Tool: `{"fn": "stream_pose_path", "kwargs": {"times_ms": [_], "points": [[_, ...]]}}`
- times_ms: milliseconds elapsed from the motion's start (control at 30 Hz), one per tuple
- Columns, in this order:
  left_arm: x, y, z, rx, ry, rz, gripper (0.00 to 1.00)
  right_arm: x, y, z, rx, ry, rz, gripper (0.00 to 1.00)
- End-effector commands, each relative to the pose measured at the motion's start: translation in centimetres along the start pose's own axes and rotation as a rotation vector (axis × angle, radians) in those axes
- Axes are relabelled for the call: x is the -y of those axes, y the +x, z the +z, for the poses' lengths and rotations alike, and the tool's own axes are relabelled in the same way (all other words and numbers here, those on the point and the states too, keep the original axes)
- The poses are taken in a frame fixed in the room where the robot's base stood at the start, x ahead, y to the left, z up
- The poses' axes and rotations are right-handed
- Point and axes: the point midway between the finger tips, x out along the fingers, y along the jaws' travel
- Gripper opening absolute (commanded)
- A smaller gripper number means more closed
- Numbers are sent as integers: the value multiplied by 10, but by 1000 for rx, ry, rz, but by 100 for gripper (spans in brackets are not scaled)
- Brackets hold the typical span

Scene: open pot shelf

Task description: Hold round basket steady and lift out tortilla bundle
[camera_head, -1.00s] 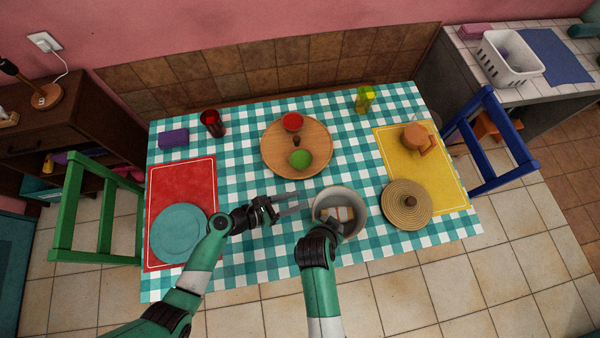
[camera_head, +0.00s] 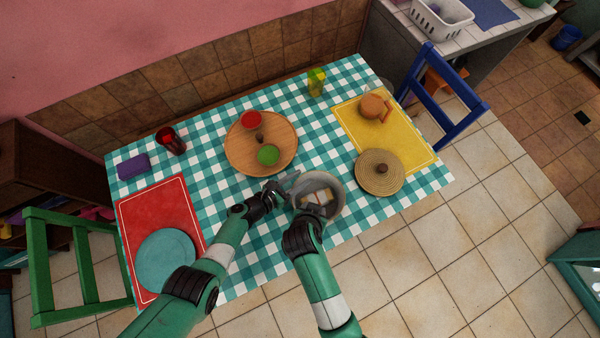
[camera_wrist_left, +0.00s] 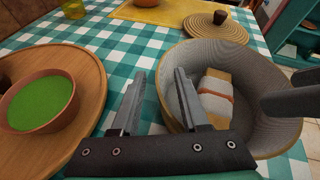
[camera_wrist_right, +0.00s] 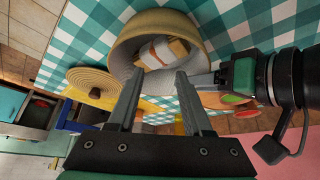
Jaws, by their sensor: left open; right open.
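The round basket (camera_head: 337,184) stands on the checked cloth near the table's front edge, uncovered; it also shows in the left wrist view (camera_wrist_left: 268,85). The tortilla bundle (camera_wrist_left: 215,100), pale with an orange band, lies inside it; the right wrist view shows it too (camera_wrist_right: 163,52). My left gripper (camera_head: 289,187) is open at the basket's left rim, one finger outside the wall and the other over the inside; contact is unclear. My right gripper (camera_wrist_right: 158,100) is open at the basket's near side, its fingers pointing toward the opening, apart from the bundle.
A woven lid (camera_head: 378,173) with a dark knob lies right of the basket. A round wooden board (camera_head: 240,160) with red and green bowls stands behind to the left. A teal plate (camera_head: 165,258) sits on the red mat. An orange jug (camera_head: 373,107) is on the yellow mat.

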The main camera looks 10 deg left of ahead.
Motion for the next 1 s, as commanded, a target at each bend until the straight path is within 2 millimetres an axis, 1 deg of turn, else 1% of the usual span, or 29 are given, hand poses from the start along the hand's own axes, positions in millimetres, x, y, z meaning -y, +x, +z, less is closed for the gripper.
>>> {"fn": "stream_pose_path", "kwargs": {"times_ms": [133, 467, 500, 567, 700, 733, 1000], "points": [[0, 5, 0, -3, 1, 4, 45, 0, 0, 0, 0, 0, 0, 50], [0, 6, 0, -4, 2, 6, 45, 0, 0, 0, 0, 0, 0, 50], [0, 6, 0, -4, 2, 6, 37, 0, 0, 0, 0, 0, 0, 50], [0, 6, 0, -4, 2, 6, 27, 0, 0, 0, 0, 0, 0, 50], [0, 6, 0, -4, 2, 6, 1, 0, 0, 0, 0, 0, 0, 50], [0, 6, 0, -4, 2, 6, 0, 0, 0, 0, 0, 0, 0, 50], [0, 6, -1, -5, 1, 7, 0, 0, 0, 0, 0, 0, 0, 50]]}}
